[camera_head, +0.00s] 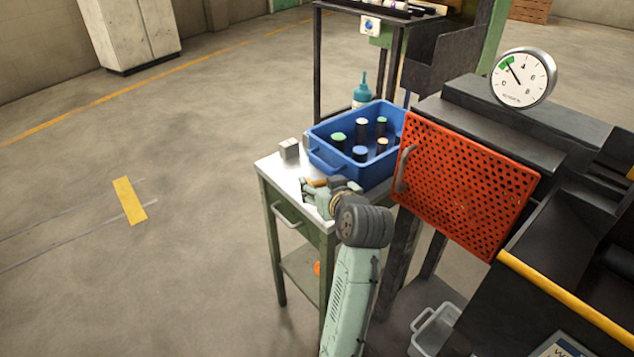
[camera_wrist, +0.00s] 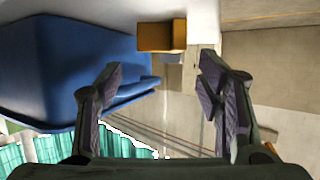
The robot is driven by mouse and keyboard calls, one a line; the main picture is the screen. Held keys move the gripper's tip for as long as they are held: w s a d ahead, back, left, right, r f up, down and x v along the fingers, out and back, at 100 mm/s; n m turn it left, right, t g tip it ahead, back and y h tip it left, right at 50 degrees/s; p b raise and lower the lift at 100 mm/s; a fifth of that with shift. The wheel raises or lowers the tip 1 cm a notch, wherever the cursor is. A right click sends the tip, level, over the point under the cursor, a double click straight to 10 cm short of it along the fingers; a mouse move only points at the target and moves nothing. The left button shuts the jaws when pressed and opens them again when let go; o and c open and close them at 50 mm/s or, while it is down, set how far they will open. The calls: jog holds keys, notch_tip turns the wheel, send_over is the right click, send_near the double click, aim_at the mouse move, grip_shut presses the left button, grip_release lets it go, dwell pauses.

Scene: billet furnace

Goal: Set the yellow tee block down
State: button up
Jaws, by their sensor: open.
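The yellow tee block (camera_head: 318,183) shows only as a small patch by my gripper, over the white top of the small green table (camera_head: 268,168). In the wrist view the block (camera_wrist: 157,37) is orange-yellow and lies ahead of my fingertips, against the pale table top (camera_wrist: 203,12). My gripper (camera_head: 311,187) is low over the table, in front of the blue bin. In the wrist view my gripper (camera_wrist: 160,82) has its fingers wide apart with nothing between the tips. Much of the block's shape is hidden in the head view.
The blue bin (camera_head: 324,158) holds several dark cylinders with coloured tops. A grey block (camera_head: 289,148) stands at the table's back left. The orange perforated door (camera_head: 466,187) with its handle is close on the right. Open floor lies to the left.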

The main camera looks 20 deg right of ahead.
jog(key=v, duration=0.6)
jog(key=shift+s+r+b, duration=0.2)
jog(key=shift+s+b, duration=0.1)
